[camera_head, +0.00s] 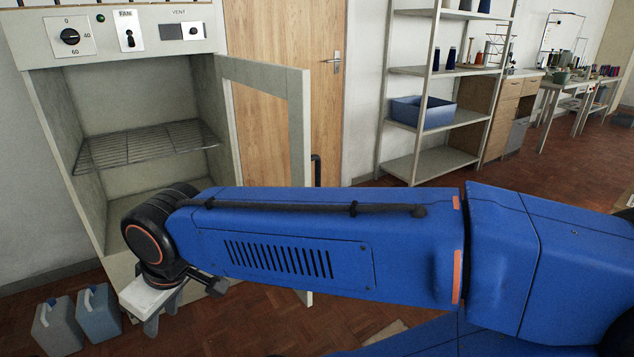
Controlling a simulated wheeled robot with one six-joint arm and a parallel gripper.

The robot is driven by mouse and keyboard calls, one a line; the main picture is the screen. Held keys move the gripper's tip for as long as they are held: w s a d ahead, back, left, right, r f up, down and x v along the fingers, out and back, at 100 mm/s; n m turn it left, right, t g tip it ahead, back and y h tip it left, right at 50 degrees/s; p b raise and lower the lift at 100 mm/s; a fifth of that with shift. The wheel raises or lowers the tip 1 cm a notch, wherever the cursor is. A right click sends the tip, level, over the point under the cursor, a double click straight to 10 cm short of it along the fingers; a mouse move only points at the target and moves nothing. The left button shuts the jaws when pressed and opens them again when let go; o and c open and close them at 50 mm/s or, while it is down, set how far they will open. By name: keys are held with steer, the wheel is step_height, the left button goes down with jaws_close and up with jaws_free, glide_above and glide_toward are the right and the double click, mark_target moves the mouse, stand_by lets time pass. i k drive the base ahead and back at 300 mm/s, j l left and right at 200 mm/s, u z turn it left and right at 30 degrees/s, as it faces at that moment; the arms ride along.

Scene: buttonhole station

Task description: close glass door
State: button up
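The glass door (297,125) has a pale frame and a clear pane. It stands open, swung out from the right side of a grey-green cabinet (50,140). A black handle (316,170) shows at its outer edge. My arm hides much of the door's lower part. My gripper (162,318) points down at the lower left, in front of the cabinet's lower front and well left of the door handle. Its fingers are small and partly hidden, so I cannot tell if they are open. I see nothing held in it.
A wire shelf (148,145) sits inside the cabinet. Two canisters (97,314) (57,328) stand on the floor at the left. A shelving rack (430,162) with a blue bin (422,112) stands at the right. Open floor (570,160) lies beyond my arm.

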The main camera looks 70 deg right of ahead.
mark_target(291, 85)
steer(key=z, duration=0.5)
steer(key=l+z, duration=0.1)
steer(key=z, duration=0.35)
steer(key=l+z, duration=0.1)
steer(key=z, duration=0.9)
steer(key=l+z, duration=0.15)
steer(key=z, duration=1.3)
steer(key=i+l+z, duration=0.1)
steer(key=i+z, duration=0.15)
steer(key=z, duration=0.15)
steer(key=i+u, duration=0.25)
steer(key=i, duration=0.15)
steer(key=i+z, duration=0.2)
steer(key=i, duration=0.3)
steer(key=u, duration=0.45)
steer(key=i+u, duration=0.1)
steer(key=u, duration=0.75)
steer(key=i+l+u, duration=0.1)
steer(key=u, duration=0.35)
steer(key=l+u, duration=0.1)
steer(key=u, duration=0.8)
steer(key=l+u, duration=0.15)
steer(key=u, duration=0.3)
steer(key=l+u, duration=0.1)
steer(key=u, duration=0.3)
